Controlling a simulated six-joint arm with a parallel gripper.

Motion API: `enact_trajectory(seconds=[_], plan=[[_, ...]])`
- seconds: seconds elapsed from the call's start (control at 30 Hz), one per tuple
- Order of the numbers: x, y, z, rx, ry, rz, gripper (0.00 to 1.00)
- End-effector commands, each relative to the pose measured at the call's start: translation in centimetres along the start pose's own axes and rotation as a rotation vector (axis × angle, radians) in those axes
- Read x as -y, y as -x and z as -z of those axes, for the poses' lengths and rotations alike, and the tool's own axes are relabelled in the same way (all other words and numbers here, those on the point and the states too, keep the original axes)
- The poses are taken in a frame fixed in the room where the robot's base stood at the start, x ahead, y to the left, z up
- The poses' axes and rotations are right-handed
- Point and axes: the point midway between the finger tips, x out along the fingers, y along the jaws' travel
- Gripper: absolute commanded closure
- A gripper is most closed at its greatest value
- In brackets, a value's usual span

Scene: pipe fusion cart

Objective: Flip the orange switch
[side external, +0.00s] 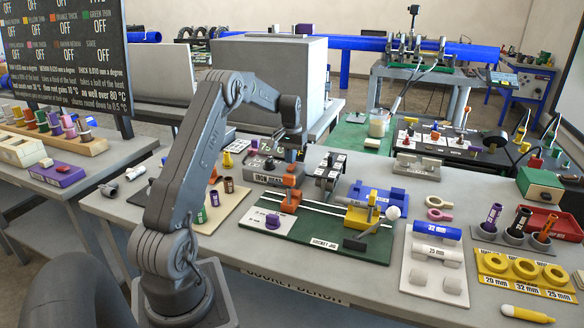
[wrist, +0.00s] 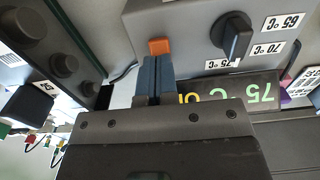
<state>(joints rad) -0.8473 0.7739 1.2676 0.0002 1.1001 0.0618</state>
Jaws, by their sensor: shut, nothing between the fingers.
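The orange switch (wrist: 159,46) is a small block on the face of a grey control box (wrist: 190,30) in the wrist view. My gripper (wrist: 156,62) is shut and empty. Its blue-grey fingertips lie just below the switch in the picture, very close to it; I cannot tell whether they touch. In the side view my gripper (side external: 291,153) is over the bench beside a grey box with a printed front (side external: 265,172). The switch cannot be made out there.
A black dial (wrist: 236,37) with temperature labels sits right of the switch. A dark display (wrist: 240,90) reads 75 C, partly hidden by my gripper. A box with several dark knobs (wrist: 30,25) is at left. The green socket jig (side external: 330,243) lies in front on the bench.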

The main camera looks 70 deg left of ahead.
Motion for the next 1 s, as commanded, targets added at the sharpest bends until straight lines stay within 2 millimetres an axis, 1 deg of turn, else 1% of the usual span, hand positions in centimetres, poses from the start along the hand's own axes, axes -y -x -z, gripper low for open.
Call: enact_trajectory(seconds=[0.1,0.6,0.77,1.0], plan=[[0.0,1.0,0.0,-0.002,0.0,0.0,1.0],[0.0,4.8,0.0,-0.001,0.0,0.0,1.0],[0.0,5.4,0.0,-0.001,0.0,0.0,1.0],[0.0,5.4,0.0,0.0,0.0,0.0,1.0]])
